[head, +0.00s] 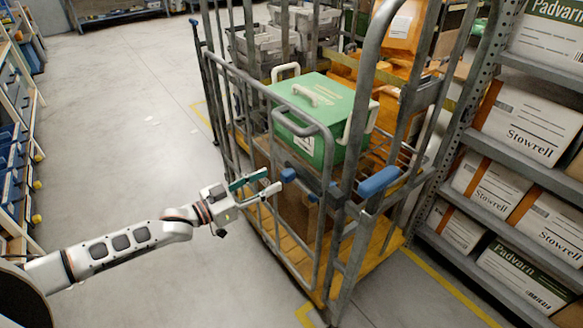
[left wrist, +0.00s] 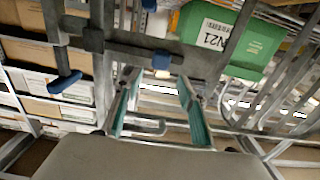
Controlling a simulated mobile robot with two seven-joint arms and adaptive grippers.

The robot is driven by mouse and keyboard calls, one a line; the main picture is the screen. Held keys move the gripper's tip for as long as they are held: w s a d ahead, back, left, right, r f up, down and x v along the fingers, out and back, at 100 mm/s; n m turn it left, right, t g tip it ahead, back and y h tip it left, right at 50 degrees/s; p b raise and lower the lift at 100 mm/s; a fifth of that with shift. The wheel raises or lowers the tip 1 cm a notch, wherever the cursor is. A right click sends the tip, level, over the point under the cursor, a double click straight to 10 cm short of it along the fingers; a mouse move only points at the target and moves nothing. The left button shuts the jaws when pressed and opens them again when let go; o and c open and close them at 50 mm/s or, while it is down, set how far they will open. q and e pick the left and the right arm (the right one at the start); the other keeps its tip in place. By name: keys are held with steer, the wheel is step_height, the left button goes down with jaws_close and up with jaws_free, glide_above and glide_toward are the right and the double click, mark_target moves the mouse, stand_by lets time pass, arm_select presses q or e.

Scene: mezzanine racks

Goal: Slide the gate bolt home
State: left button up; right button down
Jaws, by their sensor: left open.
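The gate bolt has a blue knob (head: 288,174) and sits on the grey tube gate (head: 240,80) of a roll cage. In the left wrist view, the blue knob (left wrist: 161,62) hangs at one end of a grey bar (left wrist: 120,46). My left gripper (head: 268,183) is open and empty, just left of the knob in the head view. In the left wrist view its teal-padded fingers (left wrist: 157,82) point toward the knob, which shows just beyond and between the tips. I cannot tell whether they touch it. My right gripper is not in view.
A longer blue handle (head: 380,181) sticks out from the cage post, right of the knob. A green case (head: 318,118) and grey and orange crates (head: 400,30) are in the cage. Racks with cartons (head: 525,120) stand at right. Floor is clear at left.

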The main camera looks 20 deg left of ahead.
mark_target(282, 175)
arm_select(q)
steer(key=x, duration=0.7)
steer(key=shift+w+d, duration=0.1)
steer(key=shift+d, duration=0.05)
jaws_close()
steer(key=shift+d, duration=0.1)
